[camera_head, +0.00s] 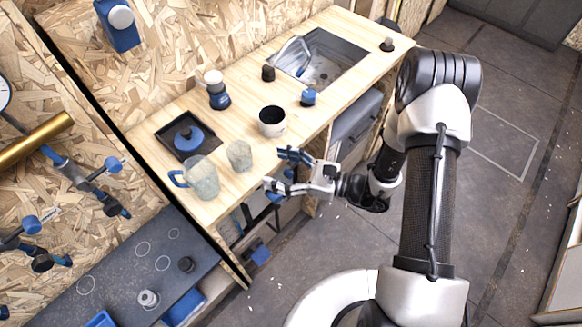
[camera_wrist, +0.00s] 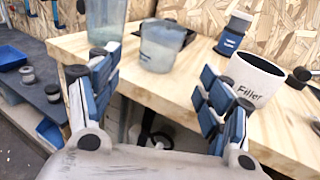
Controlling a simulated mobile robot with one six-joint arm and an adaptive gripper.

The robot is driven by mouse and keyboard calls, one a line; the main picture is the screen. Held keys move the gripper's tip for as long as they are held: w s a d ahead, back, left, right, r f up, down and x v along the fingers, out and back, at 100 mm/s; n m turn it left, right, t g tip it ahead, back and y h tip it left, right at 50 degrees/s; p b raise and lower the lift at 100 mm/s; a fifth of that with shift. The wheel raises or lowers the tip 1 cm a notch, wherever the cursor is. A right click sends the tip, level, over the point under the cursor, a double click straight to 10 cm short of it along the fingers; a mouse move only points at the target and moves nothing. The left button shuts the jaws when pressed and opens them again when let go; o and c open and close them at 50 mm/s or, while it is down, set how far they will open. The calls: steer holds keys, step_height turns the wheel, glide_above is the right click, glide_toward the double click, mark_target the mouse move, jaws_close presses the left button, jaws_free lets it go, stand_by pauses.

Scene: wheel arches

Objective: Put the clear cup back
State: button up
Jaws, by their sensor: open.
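The clear cup (camera_head: 239,155) stands upright on the wooden counter near its front edge, between a clear jug with a blue handle (camera_head: 200,178) and a white cup with a dark inside (camera_head: 272,122). In the wrist view the clear cup (camera_wrist: 161,48) is ahead, between and beyond the fingertips, with cloudy grey-blue contents or tint. My gripper (camera_head: 279,171) is open and empty, just off the counter's front edge, to the right of the clear cup and apart from it. Its blue-padded fingers (camera_wrist: 158,95) are spread wide in the wrist view.
The lettered white cup (camera_wrist: 257,80) is close to my right finger in the wrist view. A dark tray (camera_head: 166,150) with a blue-lidded item lies behind the cups. A sink (camera_head: 330,68) is at the far end. A lower dark bench (camera_head: 120,262) has circle marks and small parts.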

steer(key=shift+v, duration=1.9)
steer(key=s+r+n+g+h, duration=0.6)
steer(key=s+r+n+g, duration=0.2)
steer(key=s+r+n, duration=0.5)
steer(key=s+d+r+n+t+h, duration=0.2)
steer(key=d+r+n+t+h, duration=0.2)
steer(key=d, duration=0.3)
steer(key=s+d+r+n+t+h, duration=0.2)
steer(key=d+r+n+t+h, duration=0.1)
steer(key=d+r+h, duration=0.3)
steer(key=shift+d+r+n+t+h, duration=0.35)
steer(key=shift+d+n, duration=0.35)
steer(key=shift+d, duration=0.4)
